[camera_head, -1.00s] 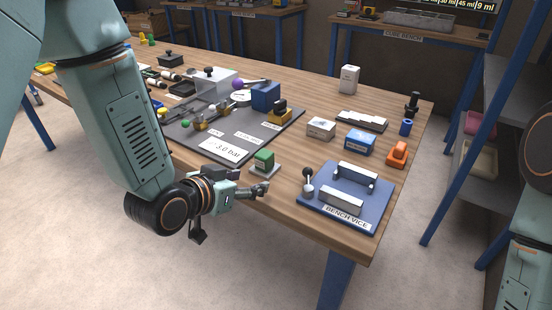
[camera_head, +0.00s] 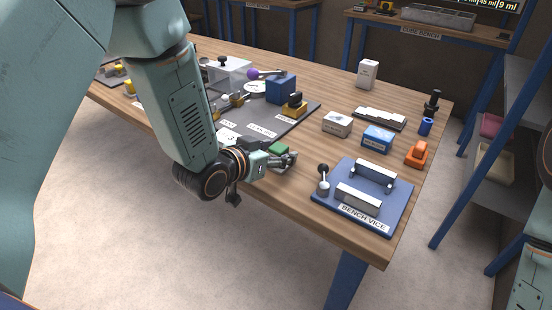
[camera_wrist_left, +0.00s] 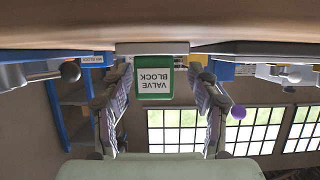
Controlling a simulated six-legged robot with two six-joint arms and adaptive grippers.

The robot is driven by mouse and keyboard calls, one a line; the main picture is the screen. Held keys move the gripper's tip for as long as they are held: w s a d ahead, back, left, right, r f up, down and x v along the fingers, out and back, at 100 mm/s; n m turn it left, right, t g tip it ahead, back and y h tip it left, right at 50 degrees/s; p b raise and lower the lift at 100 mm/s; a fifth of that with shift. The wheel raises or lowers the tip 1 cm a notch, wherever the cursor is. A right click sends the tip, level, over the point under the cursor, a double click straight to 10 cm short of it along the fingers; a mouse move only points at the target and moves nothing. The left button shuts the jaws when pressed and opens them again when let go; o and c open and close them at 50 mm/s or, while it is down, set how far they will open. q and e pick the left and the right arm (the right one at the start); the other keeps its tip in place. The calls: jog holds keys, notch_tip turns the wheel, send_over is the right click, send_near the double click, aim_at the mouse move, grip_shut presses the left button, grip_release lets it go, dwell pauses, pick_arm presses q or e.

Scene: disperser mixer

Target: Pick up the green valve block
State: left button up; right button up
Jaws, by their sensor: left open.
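The green valve block (camera_head: 279,149) sits near the front edge of the wooden bench, partly hidden behind my left gripper in the head view. In the left wrist view the valve block (camera_wrist_left: 154,81), with a white "VALVE BLOCK" label, appears upside down on a pale plate (camera_wrist_left: 152,48). It lies between and beyond the two open fingers of my left gripper (camera_wrist_left: 160,108), and neither finger visibly touches it. In the head view my left gripper (camera_head: 290,160) is beside the block, low over the bench edge. My right gripper is out of view.
The blue bench vice plate (camera_head: 390,215) with its ball-topped lever (camera_head: 323,178) stands just right of my gripper. A dark panel (camera_head: 300,124) with fittings lies behind. White (camera_head: 338,124) and blue (camera_head: 377,139) boxes and an orange item (camera_head: 417,154) stand further right.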

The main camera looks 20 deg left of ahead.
pick_arm(q)
jog(key=shift+w+d, duration=0.15)
jog(key=shift+d, duration=0.45)
jog(key=shift+a, duration=0.5)
jog(key=shift+c, duration=2.3)
jog(key=shift+d, duration=0.4)
jog(key=c, duration=0.4)
jog(key=shift+a, duration=0.35)
grip_shut()
jog(key=shift+d, duration=0.2)
